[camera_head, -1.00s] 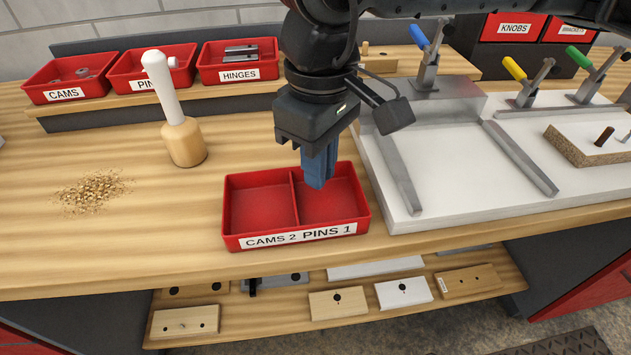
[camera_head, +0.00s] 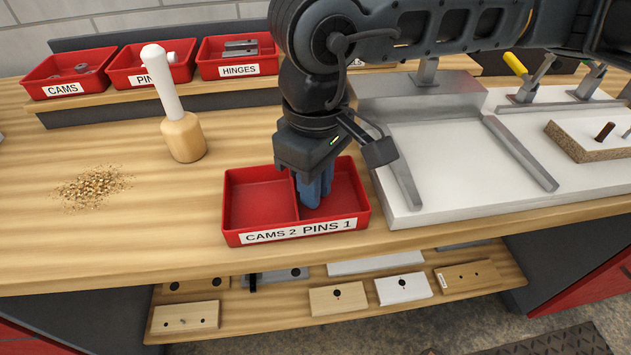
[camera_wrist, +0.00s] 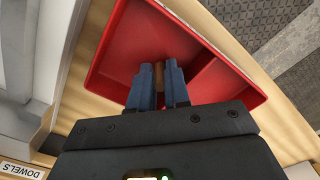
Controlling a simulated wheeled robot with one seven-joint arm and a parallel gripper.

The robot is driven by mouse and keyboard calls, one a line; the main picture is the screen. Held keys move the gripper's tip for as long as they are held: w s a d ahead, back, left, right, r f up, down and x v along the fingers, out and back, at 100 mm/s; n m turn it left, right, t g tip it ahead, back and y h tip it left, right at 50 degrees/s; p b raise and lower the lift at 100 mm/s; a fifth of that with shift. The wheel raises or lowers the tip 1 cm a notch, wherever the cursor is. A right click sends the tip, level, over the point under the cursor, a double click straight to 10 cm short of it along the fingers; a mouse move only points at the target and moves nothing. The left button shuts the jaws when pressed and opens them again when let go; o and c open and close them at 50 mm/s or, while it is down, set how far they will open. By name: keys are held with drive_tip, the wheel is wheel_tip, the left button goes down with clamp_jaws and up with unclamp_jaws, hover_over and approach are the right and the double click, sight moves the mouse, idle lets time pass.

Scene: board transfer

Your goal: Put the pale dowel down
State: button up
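My gripper (camera_head: 313,203) is lowered into the right compartment, marked PINS 1, of the red two-part tray (camera_head: 263,199). In the wrist view my blue fingers have a narrow tan piece between their tips, which I take for the pale dowel (camera_wrist: 158,72). The fingers are shut on it, and they hide most of it. The dowel cannot be seen in the head view. Whether it touches the tray floor I cannot tell. The left compartment, marked CAMS 2, looks empty.
A mallet (camera_head: 184,137) stands left of the tray, with wood shavings (camera_head: 92,187) beyond it. Red bins line the back shelf. A white fixture with metal rails (camera_head: 520,155) is close on the right, and a board with a brown peg (camera_head: 604,132) lies farther right.

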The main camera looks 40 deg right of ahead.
drive_tip(key=shift+o, duration=0.2)
drive_tip(key=shift+r, duration=0.15)
drive_tip(key=shift+r+p, duration=0.2)
drive_tip(key=shift+p, duration=0.25)
wheel_tip(320, 180, up, 12)
drive_tip(key=shift+f, duration=0.15)
idle(0.4)
